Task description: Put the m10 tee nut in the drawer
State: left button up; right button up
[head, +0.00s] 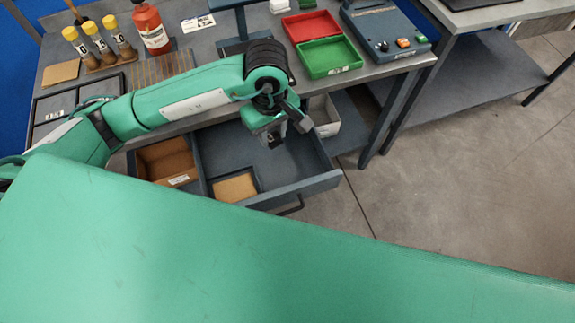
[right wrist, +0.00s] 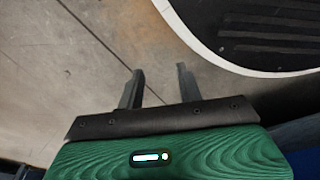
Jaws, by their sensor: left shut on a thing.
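The drawer (head: 225,150) is pulled open below the bench top, with a large bare compartment on the right. My left gripper (head: 273,141) points down over that compartment, toward its right half. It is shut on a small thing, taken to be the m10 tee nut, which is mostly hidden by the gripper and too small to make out. My right gripper shows in the right wrist view (right wrist: 158,78), with its two fingers apart and nothing between them, above the bare floor.
In the drawer are a cork-lined section (head: 165,160) and a small cork-floored tray (head: 235,187). On the bench stand a red tray (head: 310,26), a green tray (head: 330,58), a red bottle (head: 150,28), yellow-capped tubes (head: 96,38) and a button box (head: 385,28). Open floor lies right.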

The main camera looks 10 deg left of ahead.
pick_arm(q)
jog(key=shift+d+r+n+b, duration=0.35)
jog(key=shift+d+n+b, duration=0.05)
jog(key=shift+n, duration=0.3)
jog(key=shift+d+f+n, duration=0.1)
jog(key=shift+f+n, duration=0.2)
jog(key=shift+f, duration=0.05)
send_over(279, 178)
notch_tip(279, 178, down, 14)
jog(key=shift+r, duration=0.25)
jog(key=shift+w+f, duration=0.1)
jog(key=shift+f, duration=2.6)
pick_arm(e)
jog(key=shift+w+a+r, duration=0.1)
jog(key=shift+w+r, duration=0.35)
jog(key=shift+w, duration=0.2)
pick_arm(q)
jog(key=shift+f, duration=0.1)
jog(key=o, duration=1)
pick_arm(e)
jog(key=shift+w+a+r, duration=0.1)
jog(key=shift+w+r, duration=0.3)
jog(key=shift+w, duration=0.1)
